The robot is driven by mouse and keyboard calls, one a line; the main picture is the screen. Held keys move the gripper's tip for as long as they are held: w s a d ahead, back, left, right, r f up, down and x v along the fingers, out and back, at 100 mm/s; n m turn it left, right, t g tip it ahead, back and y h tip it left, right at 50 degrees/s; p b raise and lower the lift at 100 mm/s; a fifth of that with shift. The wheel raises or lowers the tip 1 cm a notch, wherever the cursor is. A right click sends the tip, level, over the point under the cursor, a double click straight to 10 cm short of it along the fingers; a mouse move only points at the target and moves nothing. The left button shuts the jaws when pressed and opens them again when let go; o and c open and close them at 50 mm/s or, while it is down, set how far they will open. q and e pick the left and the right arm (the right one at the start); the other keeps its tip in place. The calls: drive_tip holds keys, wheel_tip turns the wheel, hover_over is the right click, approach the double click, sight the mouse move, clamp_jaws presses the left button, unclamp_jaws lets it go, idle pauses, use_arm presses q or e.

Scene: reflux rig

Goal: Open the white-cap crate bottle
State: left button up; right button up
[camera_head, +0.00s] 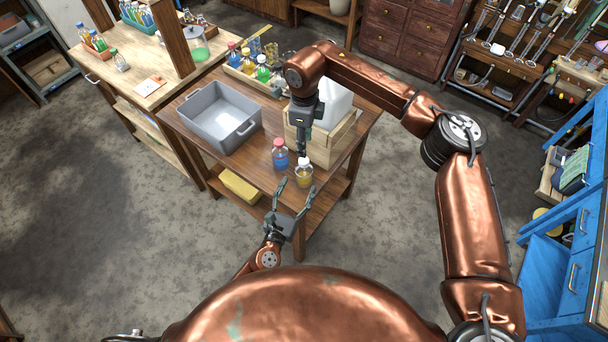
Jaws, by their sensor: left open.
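A small bottle of amber liquid with a white cap (303,175) stands upright near the front edge of the wooden table (232,163). My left gripper (295,188) is open just in front of it, with its fingers spread towards the bottle and nothing between them. My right gripper (302,151) points down from above, its tips at or just over the white cap. I see its fingers nearly edge-on, so I cannot tell whether they are open or touch the cap. A wooden crate (340,148) holding a white container (334,105) stands right behind the bottle.
A blue bottle with a reddish cap (280,156) stands close left of the amber bottle. A grey tub (219,114) is at the table's left, and a rack of coloured bottles (248,72) is at the back. A yellow block (239,187) lies on the lower shelf.

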sight(304, 173)
use_arm(q)
drive_tip(key=shift+x, duration=3.2)
drive_tip(key=shift+c, duration=0.4)
drive_tip(key=shift+a, duration=0.1)
clamp_jaws()
